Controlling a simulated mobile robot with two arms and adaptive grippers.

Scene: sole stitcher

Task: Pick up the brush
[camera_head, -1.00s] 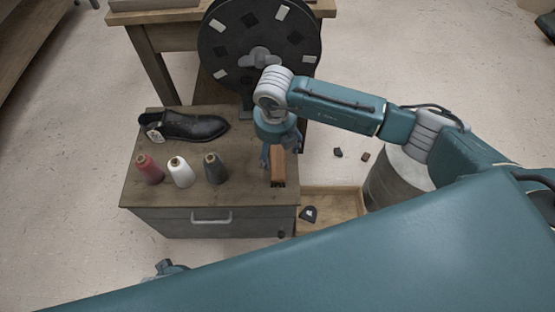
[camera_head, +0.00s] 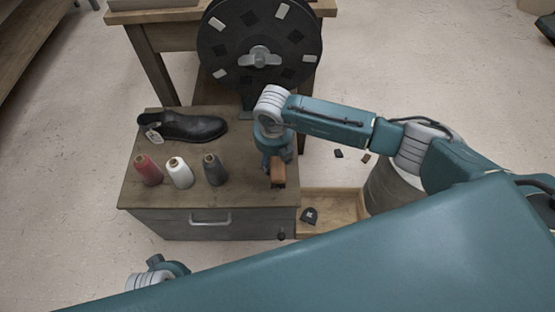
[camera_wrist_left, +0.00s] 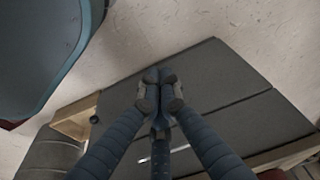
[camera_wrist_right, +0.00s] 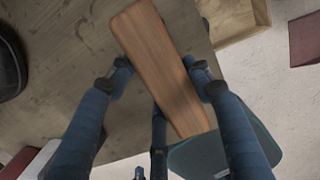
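The brush (camera_head: 278,171), a brown wooden block with a dark underside, is at the right front of the wooden cabinet top. In the right wrist view its flat wooden back (camera_wrist_right: 158,62) lies slanted between my fingers. My right gripper (camera_head: 277,163) is low over it, with its fingers (camera_wrist_right: 160,75) apart, one on each side of the brush. They are very near its sides; I cannot tell whether both touch. My left gripper (camera_wrist_left: 159,88) has its fingertips together, empty, in front of the grey cabinet; the head view shows only part of that arm.
A black shoe (camera_head: 188,126) and red (camera_head: 148,170), white (camera_head: 180,173) and dark grey (camera_head: 214,170) thread spools stand on the cabinet top (camera_head: 240,190). A dark wheel machine (camera_head: 262,35) rises behind. An open wooden drawer or box (camera_head: 345,205) is at right.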

